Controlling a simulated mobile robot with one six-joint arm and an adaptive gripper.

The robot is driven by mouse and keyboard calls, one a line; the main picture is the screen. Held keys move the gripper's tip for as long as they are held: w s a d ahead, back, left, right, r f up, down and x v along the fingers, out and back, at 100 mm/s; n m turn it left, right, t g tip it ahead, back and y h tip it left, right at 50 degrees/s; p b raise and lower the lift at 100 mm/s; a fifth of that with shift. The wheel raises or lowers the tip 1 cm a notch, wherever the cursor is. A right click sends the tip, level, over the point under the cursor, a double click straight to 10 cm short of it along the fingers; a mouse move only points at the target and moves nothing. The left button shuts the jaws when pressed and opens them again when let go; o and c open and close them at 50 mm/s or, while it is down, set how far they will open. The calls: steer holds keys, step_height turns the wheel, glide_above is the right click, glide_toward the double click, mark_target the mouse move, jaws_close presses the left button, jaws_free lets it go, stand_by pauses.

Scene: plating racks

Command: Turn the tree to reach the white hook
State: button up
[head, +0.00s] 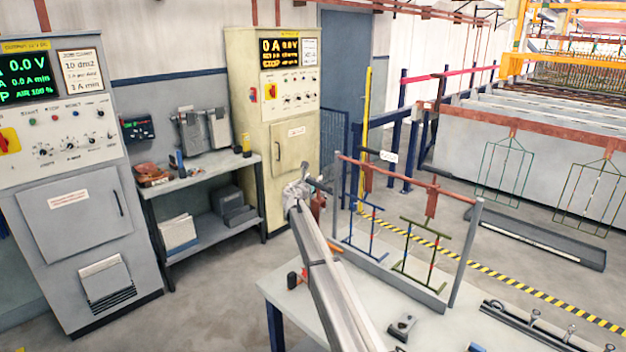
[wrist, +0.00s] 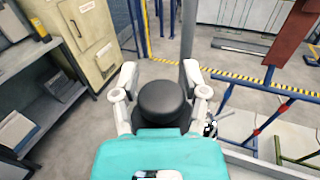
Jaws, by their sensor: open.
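Two racks hang from a copper bar (head: 405,178) on a grey stand: a blue tree (head: 347,240) on the left and a green tree (head: 443,238) on the right. Both carry small coloured pieces along their stems. The blue tree also shows in the wrist view (wrist: 266,122), with part of the green tree (wrist: 284,160) below it. I cannot make out a white hook for certain; a small white and dark piece (wrist: 210,128) shows beside my right finger. My gripper (head: 306,188) is open and apart from the trees, left of them near the stand's left post.
The grey stand (head: 465,255) stands on a pale table (head: 330,318), with small tools and a rail at its front right. A shelf bench (head: 205,170) and control cabinets (head: 75,190) stand to the left. Yellow-black floor tape (head: 510,285) and tanks lie behind.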

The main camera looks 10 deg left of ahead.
steer(key=shift+c, duration=0.3)
steer(key=shift+w, duration=0.1)
jaws_close()
steer(key=shift+a, duration=0.15)
steer(key=shift+d, duration=0.35)
